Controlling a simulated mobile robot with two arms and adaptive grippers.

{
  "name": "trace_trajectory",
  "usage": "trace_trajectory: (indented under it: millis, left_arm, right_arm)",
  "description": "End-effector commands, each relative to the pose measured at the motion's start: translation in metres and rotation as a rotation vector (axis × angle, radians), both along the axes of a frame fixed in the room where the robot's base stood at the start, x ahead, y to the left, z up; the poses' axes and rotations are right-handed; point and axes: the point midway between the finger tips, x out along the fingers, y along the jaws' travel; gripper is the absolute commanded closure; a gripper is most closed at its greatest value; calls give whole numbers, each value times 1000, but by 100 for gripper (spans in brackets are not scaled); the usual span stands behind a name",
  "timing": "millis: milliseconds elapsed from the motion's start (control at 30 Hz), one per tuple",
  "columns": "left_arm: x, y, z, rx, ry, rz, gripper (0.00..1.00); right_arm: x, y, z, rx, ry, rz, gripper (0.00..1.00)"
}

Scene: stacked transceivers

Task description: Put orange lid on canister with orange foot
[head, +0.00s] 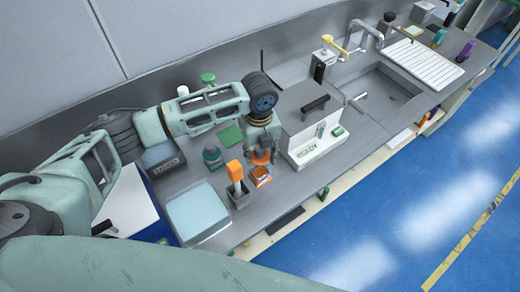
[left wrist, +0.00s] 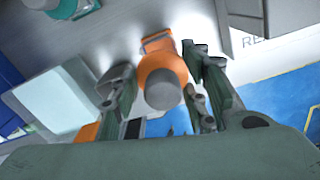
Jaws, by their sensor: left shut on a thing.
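My left gripper (head: 262,150) points down over the counter, and it also shows in the left wrist view (left wrist: 160,98). It is shut on an orange piece with a grey round end, which I take for the orange lid (left wrist: 160,66); this piece shows as an orange patch in the head view (head: 262,157). Just below it in the head view is an orange, square-looking item (head: 260,177) on the counter. I cannot tell whether the held piece touches it. I cannot make out for certain a canister with an orange foot. My right gripper is not in view.
A tall orange thing (head: 235,171) stands in a dark holder beside the gripper. A teal round item (head: 212,157) and a pale blue box (head: 197,211) are to the left. A white machine (head: 315,146) stands close on the right. The counter's front edge is near.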

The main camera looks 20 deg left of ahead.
Motion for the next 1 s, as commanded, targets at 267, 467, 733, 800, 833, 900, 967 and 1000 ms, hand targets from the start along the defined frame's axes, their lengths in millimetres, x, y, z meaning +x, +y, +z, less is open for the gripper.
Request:
trace_trajectory:
  millis: [267, 467, 733, 800, 833, 900, 967, 1000]
  left_arm:
    - [0, 0, 2, -1, 1, -2, 84]
    - [0, 0, -10, -1, 1, -6, 84]
    - [0, 0, -37, 0, 1, -5, 84]
    - [0, 0, -43, -1, 1, -5, 84]
    - [0, 0, -45, -1, 1, -5, 84]
    - [0, 0, -47, 0, 0, -6, 84]
    - [0, 0, -48, 0, 0, -6, 84]
    - [0, 0, -48, 0, 0, -6, 84]
  right_arm:
    - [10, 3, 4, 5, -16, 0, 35]
    - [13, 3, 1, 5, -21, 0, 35]
    - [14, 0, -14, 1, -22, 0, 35]
    - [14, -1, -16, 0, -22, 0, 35]
    - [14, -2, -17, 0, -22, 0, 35]
    - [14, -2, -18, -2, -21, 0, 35]
    - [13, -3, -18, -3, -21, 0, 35]
    - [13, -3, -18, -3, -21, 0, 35]
